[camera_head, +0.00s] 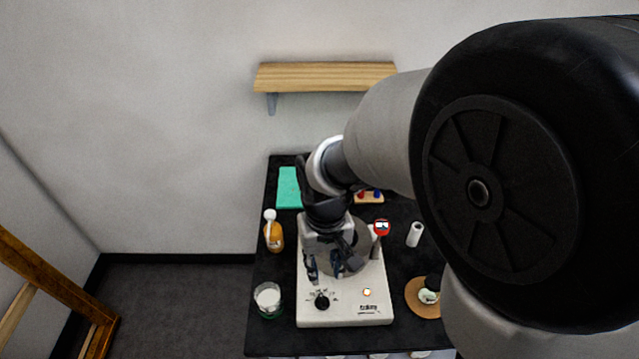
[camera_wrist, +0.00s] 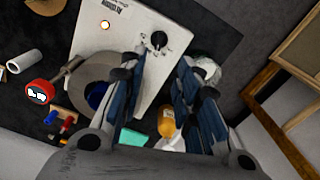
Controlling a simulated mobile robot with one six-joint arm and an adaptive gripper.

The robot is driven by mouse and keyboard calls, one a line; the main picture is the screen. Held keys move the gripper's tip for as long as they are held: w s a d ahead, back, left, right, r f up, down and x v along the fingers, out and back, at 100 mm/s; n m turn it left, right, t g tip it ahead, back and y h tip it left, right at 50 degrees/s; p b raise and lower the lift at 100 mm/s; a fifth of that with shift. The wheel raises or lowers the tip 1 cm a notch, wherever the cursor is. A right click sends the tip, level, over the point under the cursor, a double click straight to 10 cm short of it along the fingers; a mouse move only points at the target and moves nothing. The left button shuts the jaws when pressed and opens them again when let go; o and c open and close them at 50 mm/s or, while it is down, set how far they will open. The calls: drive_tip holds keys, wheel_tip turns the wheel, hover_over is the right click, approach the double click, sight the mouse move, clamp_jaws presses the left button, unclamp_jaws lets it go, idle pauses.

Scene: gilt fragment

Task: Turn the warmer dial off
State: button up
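The warmer (camera_head: 345,312) is a white flat-topped unit on the black table, with a round grey pot or plate on its rear part. Its black dial (camera_head: 321,301) sits at the front left, with small markings around it. In the wrist view the dial (camera_wrist: 158,40) shows a pale pointer line; its setting is too small to read. A small light (camera_head: 367,292) to the right of the dial looks lit orange-white. My gripper (camera_head: 325,268) is above the warmer, behind the dial. In the wrist view my gripper (camera_wrist: 160,68) is open, its blue-padded fingers apart and empty, and the dial lies beyond the tips.
A glass jar (camera_head: 268,301) stands left of the warmer, and an orange bottle (camera_head: 275,238) behind it. A red gauge (camera_head: 381,228) stands at the pot's right, near a white roll (camera_head: 415,234). A cork mat (camera_head: 417,302) lies right. A wooden shelf (camera_head: 325,76) is on the wall.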

sight(324, 303)
wheel_tip(324, 303, down, 16)
drive_tip(key=b, duration=0.4)
drive_tip(key=shift+f, duration=0.25)
clamp_jaws()
